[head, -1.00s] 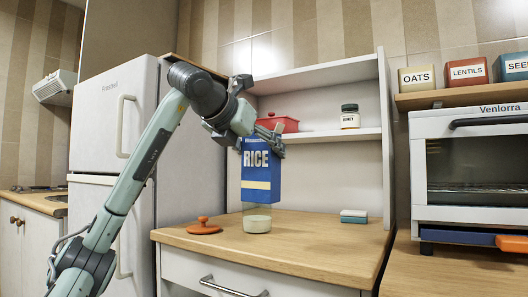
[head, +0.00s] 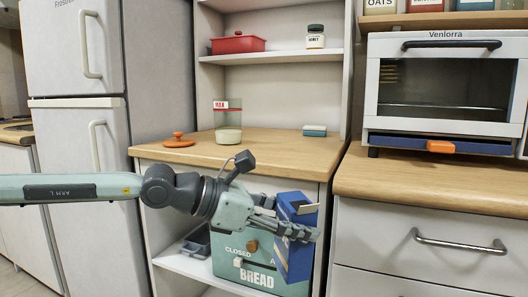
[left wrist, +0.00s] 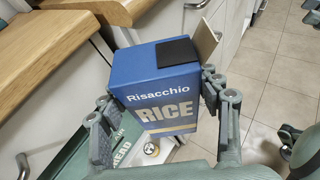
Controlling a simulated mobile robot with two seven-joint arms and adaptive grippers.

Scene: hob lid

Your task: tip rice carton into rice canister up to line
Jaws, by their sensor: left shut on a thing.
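The blue rice carton (head: 295,245) hangs nearly upright, slightly tilted, in my left gripper (head: 283,226), below counter height in front of the bread bin. In the left wrist view the carton (left wrist: 160,90) sits between both fingers, with a dark opening and a raised flap on top. The clear rice canister (head: 228,121) stands upright and uncovered on the wooden counter, apart from the carton. Pale rice fills its bottom, well below the red-and-white label near its top. An orange-red knobbed lid (head: 178,141) lies left of it.
The green bread bin (head: 228,270) stands on the open lower shelf, close behind the carton. The counter (head: 260,155) is clear around the canister, with a teal-and-white block (head: 315,130) at right. A red pot (head: 238,44) and a honey jar (head: 315,37) stand on the shelf above.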

